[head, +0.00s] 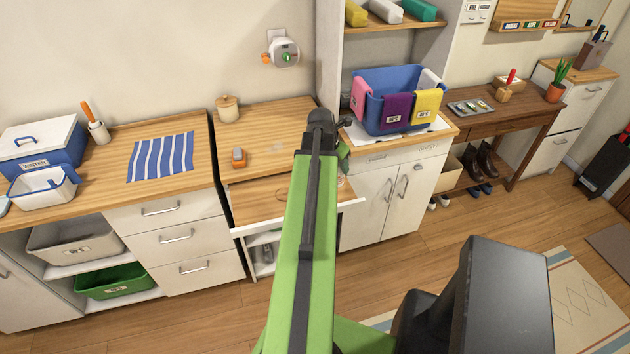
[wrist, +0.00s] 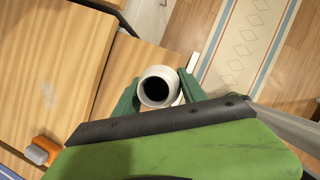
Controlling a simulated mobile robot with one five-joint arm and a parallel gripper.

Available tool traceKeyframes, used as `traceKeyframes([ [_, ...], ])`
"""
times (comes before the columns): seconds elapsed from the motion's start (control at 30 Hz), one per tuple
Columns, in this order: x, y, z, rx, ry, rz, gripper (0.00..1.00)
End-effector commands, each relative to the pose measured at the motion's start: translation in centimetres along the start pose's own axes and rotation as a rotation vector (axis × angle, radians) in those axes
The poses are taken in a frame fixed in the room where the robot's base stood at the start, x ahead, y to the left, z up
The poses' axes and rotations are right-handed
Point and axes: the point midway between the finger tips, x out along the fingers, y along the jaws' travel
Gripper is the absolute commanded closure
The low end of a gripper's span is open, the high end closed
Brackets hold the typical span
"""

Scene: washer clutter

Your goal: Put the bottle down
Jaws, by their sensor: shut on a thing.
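The bottle (wrist: 157,88) shows end-on in the wrist view as a white round body with a dark circle in its middle. My gripper (wrist: 160,92) has its green fingers shut on it, one on each side. Below it in the wrist view is a wooden surface (wrist: 139,62), near its edge; I cannot tell whether the bottle touches it. In the head view my green arm hides the bottle, and only a bit of a green finger (head: 343,152) shows.
The pulled-out wooden board (head: 270,200) sits below the worktop (head: 265,120). An orange and grey item (head: 239,157) and a lidded wooden jar (head: 228,108) stand on the worktop. At right, a blue basket (head: 385,110) with cloths fills the cabinet top.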

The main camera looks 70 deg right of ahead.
Motion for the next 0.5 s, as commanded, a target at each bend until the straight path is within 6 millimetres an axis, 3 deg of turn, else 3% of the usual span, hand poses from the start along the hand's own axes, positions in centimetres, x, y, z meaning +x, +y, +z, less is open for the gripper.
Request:
traceKeyframes([
  [0.03,1.9,1.7,-0.2,-0.003,0.0,0.001,1.0],
  [0.2,3.8,5.1,-0.3,-0.001,0.0,-0.001,1.0],
  [0.5,4.3,6.1,-0.5,0.001,0.0,-0.001,1.0],
])
